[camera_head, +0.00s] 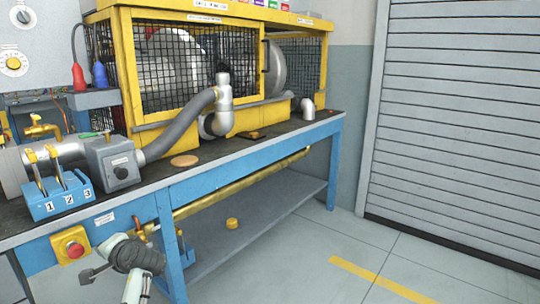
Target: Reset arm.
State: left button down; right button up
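One of my arms comes up from the bottom edge at the left, in front of the bench; I take it as my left arm. Its pale link ends in a dark rounded joint. A small grey part that looks like my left gripper (88,276) points left, below the red stop button. Its fingers are too small and unclear to tell open from shut. I see nothing held in it, and it appears apart from the bench. My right gripper is not in view.
The blue bench (250,163) carries a yellow caged blower (190,60), a grey hose (180,130), a lever block (60,195) and a grey valve box (113,160). A red stop button (75,250) is on the front. Open floor lies right, before a shutter (455,120).

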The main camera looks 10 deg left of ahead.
pick_arm(q)
jog(key=s+d+f+h, duration=0.3)
jog(key=s+d+f, duration=0.15)
jog(key=f, duration=0.35)
jog(key=s+d+f+h, duration=0.25)
jog(key=s+f, duration=0.35)
jog(key=f, duration=0.3)
pick_arm(e)
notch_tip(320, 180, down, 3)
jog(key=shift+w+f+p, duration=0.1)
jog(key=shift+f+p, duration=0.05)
jog(key=shift+p, duration=0.4)
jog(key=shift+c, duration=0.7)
pick_arm(q)
jog(key=s+d+f+g+h, duration=0.1)
jog(key=s+d+f, duration=0.2)
jog(key=s, duration=0.3)
jog(key=s+d+f+n+g+h, duration=0.1)
jog(key=s+d+f+h, duration=0.1)
jog(key=s+d, duration=0.3)
jog(key=s+d+f+g+h, duration=0.1)
jog(key=s+d+f+h, duration=0.1)
jog(key=s+d+f, duration=0.2)
jog(key=s+f, duration=0.1)
jog(key=s, duration=0.2)
jog(key=shift+n, duration=0.4)
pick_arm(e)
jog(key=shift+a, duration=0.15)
